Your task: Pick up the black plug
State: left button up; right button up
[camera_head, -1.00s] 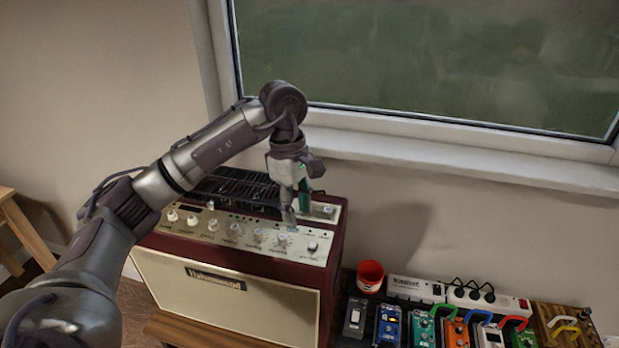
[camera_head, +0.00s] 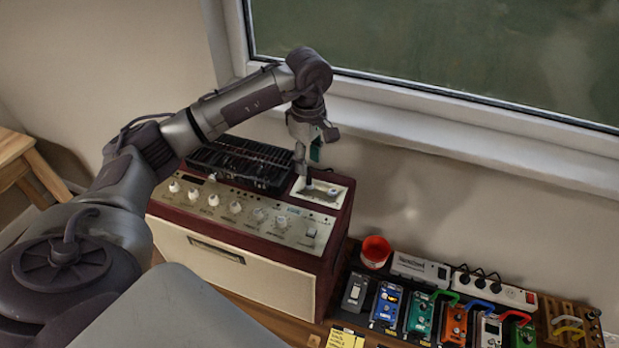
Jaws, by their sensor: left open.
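A small dark upright piece, which looks like the black plug (camera_head: 309,183), stands at the light panel on the right end of the amplifier's top. The amplifier (camera_head: 250,268) is dark red with a cream front and a row of knobs. My left gripper (camera_head: 308,163) points down just above this panel, open, with its fingers close to the dark piece. I cannot tell whether they touch it. Several black plugs also sit in the white power strip (camera_head: 514,294) at the right. My right gripper is not in view.
A red cup (camera_head: 375,252) stands beside the amplifier, in front of the wall. Several coloured pedals (camera_head: 420,313) line the board at the lower right. A yellow note (camera_head: 345,338) lies at the bottom edge. A window sill (camera_head: 470,135) runs behind. A wooden stool (camera_head: 22,160) is at the left.

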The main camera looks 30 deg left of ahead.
aim_at(309, 175)
pick_arm(q)
jog(key=shift+f, duration=0.25)
jog(key=shift+f+p, duration=0.25)
jog(key=shift+p, duration=0.25)
notch_tip(309, 175, down, 4)
jog(key=shift+r+p, duration=0.25)
jog(key=shift+p, duration=0.75)
jog(key=shift+w+f, duration=0.15)
jog(key=shift+f, duration=0.35)
grip_shut()
